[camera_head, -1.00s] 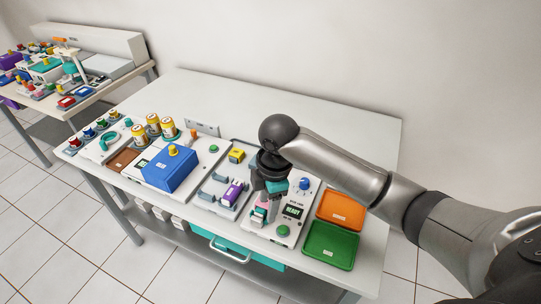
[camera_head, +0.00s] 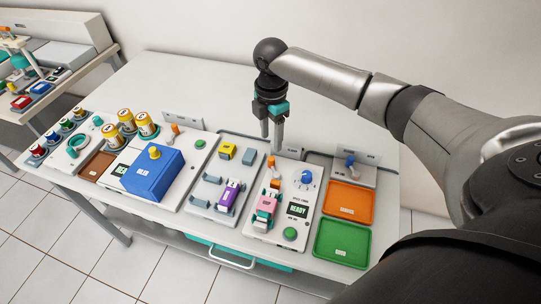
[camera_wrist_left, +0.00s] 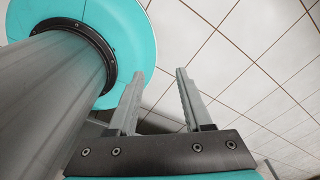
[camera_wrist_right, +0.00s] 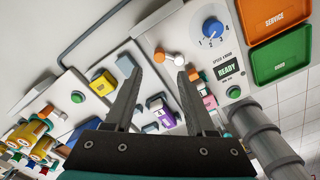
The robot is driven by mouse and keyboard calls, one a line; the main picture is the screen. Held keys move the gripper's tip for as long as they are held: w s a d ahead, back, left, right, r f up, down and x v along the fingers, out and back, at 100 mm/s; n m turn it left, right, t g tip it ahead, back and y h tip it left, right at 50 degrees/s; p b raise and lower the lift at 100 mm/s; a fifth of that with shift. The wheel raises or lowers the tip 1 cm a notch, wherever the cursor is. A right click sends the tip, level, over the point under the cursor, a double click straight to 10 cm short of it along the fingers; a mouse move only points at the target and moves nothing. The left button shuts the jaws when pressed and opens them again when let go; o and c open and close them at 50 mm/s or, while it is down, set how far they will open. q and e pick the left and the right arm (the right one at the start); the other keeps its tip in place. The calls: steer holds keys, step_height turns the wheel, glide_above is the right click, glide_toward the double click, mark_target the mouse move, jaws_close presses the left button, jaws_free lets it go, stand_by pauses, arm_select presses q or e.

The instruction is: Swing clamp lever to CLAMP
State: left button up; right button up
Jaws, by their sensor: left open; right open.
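A small lever with an orange knob (camera_head: 275,161) stands on the white panel with the READY display; I take it for the clamp lever, but no CLAMP marking is readable. The knob also shows in the right wrist view (camera_wrist_right: 159,55), ahead between the fingertips, with a pale rod beside it. A pink block (camera_head: 265,204) sits in a holder in front of the lever. My right gripper (camera_head: 272,147) is open and empty, pointing down just behind the lever; contact cannot be told. My left gripper (camera_wrist_left: 160,72) is open and empty over floor tiles, outside the head view.
A blue dial (camera_head: 306,178) and green button (camera_head: 290,233) share the panel. An orange tray (camera_head: 370,213) and green tray (camera_head: 358,256) lie to the right, a blue-handled lever (camera_head: 350,160) behind them. A purple block (camera_head: 229,194) sits left. The table's back left is clear.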

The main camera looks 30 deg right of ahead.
mark_target(271, 159)
step_height(271, 159, down, 8)
steer(key=shift+r+b, duration=0.25)
steer(key=shift+b, duration=0.45)
arm_select(q)
steer(key=shift+w+d+f, duration=0.1)
steer(key=shift+w+f, duration=0.65)
steer(key=shift+w, duration=0.25)
steer(key=shift+s, duration=0.1)
arm_select(e)
steer(key=shift+c, duration=0.3)
arm_select(q)
steer(key=shift+s, duration=0.2)
arm_select(e)
jaws_close()
